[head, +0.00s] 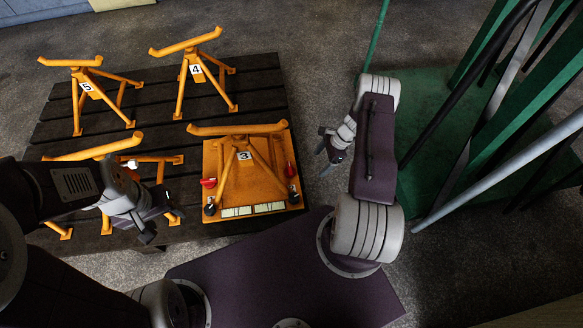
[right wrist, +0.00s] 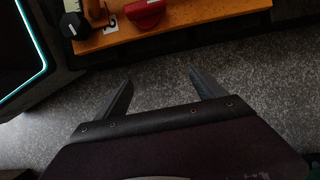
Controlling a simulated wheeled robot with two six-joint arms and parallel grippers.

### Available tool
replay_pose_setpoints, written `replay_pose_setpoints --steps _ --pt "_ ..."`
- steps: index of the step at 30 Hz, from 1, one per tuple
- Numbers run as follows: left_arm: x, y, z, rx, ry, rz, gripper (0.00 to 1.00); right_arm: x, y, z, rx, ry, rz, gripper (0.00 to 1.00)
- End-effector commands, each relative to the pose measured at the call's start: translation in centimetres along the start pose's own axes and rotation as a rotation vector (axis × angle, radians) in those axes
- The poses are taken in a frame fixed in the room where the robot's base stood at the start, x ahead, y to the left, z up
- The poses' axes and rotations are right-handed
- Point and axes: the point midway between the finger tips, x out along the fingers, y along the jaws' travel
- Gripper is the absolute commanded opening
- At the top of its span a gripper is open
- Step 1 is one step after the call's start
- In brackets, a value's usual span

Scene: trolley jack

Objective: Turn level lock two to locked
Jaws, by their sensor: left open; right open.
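An orange plate (head: 215,158) lies on the dark slatted platform, with a red handle (head: 208,183) and a black knob (head: 210,208) at its left, and a red handle (head: 290,170) and a black knob (head: 293,196) at its right. Which one is level lock two I cannot read. The right wrist view shows a red handle (right wrist: 146,13) and a black knob (right wrist: 73,25) beside a small label (right wrist: 109,24), blurred. My right gripper (head: 325,150) is open and empty, right of the plate; its fingers (right wrist: 160,78) stop short of it. My left gripper (head: 150,232) is open, left of the plate.
Several orange stands are on the slatted platform (head: 265,75), including number 5 (head: 85,92), number 4 (head: 195,72) and number 3 (head: 243,165), which stands over the plate. Green beams (head: 490,55) and a grey pole (head: 505,175) rise at the right.

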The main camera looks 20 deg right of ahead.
Motion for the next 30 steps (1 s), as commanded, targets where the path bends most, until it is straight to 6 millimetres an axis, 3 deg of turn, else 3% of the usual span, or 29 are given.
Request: replay_pose_setpoints --steps 9,15,18,27,30 --pt "2.9 -0.1 0.3 0.0 0.0 0.0 0.6 3.5 0.1 7.1 -0.007 0.001 0.003 0.8" --pt "4.1 -0.1 0.4 0.0 0.0 0.0 0.6 4.8 0.1 10.5 -0.004 0.001 0.002 0.8" --pt "5.0 -0.1 0.5 0.0 0.0 0.0 0.6 5.6 0.1 10.2 -0.001 0.001 0.001 0.8" --pt "5.0 -0.1 0.5 0.0 0.0 0.0 0.6 5.5 0.0 10.3 -0.001 0.001 0.001 0.8" --pt "5.0 -0.1 0.5 0.0 0.0 0.0 0.6 5.5 0.0 10.3 -0.001 0.001 0.001 0.55"
